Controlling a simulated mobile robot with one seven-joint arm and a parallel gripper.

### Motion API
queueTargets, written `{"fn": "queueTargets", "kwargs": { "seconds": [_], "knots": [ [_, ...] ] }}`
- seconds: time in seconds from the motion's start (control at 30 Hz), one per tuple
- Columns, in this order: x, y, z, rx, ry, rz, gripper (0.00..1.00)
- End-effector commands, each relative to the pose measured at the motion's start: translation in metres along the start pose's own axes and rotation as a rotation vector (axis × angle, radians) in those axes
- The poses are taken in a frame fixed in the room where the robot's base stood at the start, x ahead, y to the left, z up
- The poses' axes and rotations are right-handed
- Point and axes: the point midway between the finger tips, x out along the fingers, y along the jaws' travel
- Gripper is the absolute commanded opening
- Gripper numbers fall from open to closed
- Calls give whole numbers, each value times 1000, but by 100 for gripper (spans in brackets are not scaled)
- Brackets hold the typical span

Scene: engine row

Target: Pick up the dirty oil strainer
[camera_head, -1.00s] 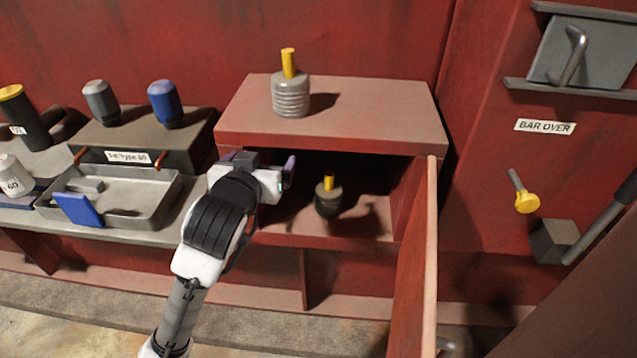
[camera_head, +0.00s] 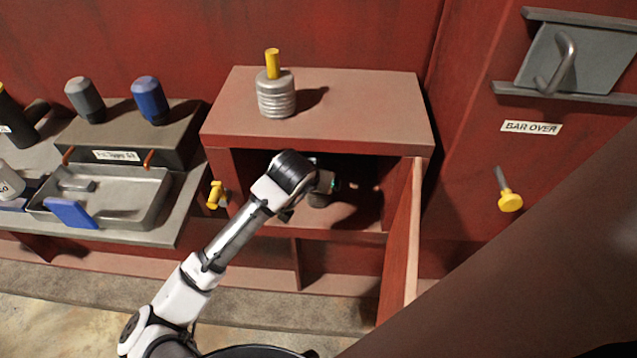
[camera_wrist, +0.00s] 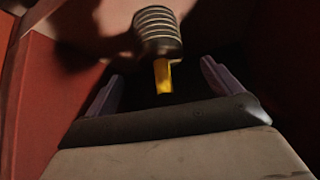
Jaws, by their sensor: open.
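The darker strainer with a yellow handle, which I take for the dirty oil strainer (camera_head: 319,201), stands inside the open cabinet (camera_head: 318,144). In the head view my gripper (camera_head: 326,182) reaches into the cabinet and hides most of it. In the wrist view the strainer's ribbed grey body (camera_wrist: 158,30) appears upside down, with its yellow handle (camera_wrist: 162,76) pointing toward my gripper (camera_wrist: 160,86). The open fingers lie on either side of the handle, with gaps showing. A lighter ribbed strainer (camera_head: 276,98) with a yellow handle stands on the cabinet top.
The cabinet door (camera_head: 402,245) stands open on the right. A yellow knob (camera_head: 215,194) is by the cabinet's left side. A grey tray (camera_head: 140,213) with a blue piece lies on the left bench. A yellow-ended lever (camera_head: 509,200) is on the right wall.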

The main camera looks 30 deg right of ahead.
Motion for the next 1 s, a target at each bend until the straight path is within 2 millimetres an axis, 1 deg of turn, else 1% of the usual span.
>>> {"fn": "queueTargets", "kwargs": {
  "seconds": [0.03, 0.1, 0.23, 0.4, 0.5, 0.6, 0.8, 1.0],
  "knots": [
    [2, 0, -5, 1, -1, 0, 91],
    [5, 0, -8, 1, 0, 0, 91],
    [14, 0, -9, -1, -1, 0, 91],
    [39, 0, -9, 1, -3, -1, 91],
    [51, 0, -9, 0, -1, -1, 91],
    [56, 0, -8, 0, 0, -1, 91],
    [57, 0, -8, 0, 0, 0, 91],
    [57, 0, -8, 0, 1, 0, 64]
  ]
}}
